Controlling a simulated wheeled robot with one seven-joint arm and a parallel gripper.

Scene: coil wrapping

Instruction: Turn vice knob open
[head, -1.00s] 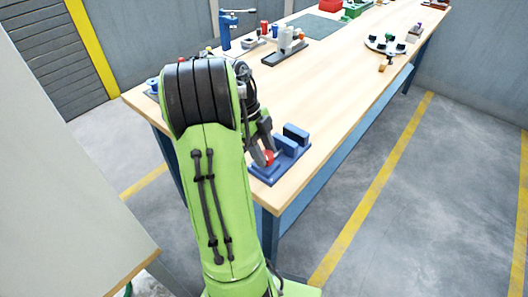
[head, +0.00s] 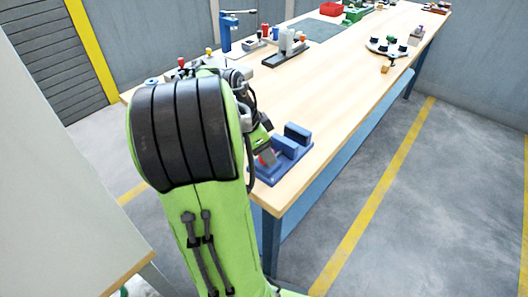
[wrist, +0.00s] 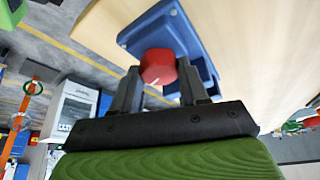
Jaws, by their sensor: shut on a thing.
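The blue vice (head: 288,158) sits at the near corner of the wooden workbench, and its blue base fills the upper middle of the wrist view (wrist: 185,32). Its red knob (wrist: 158,66) has a white mark near its lower edge and lies between my gripper's two dark fingers (wrist: 160,88). My gripper is shut on the knob. In the head view only a small part of the red knob (head: 267,157) shows beside my gripper (head: 265,150); my arm hides much of the rest.
The wooden bench top (head: 340,90) is clear to the right of the vice. A blue press (head: 228,35), a dark fixture (head: 287,50) and a round white tray (head: 388,50) stand farther back. A pale panel (head: 60,170) is at the left.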

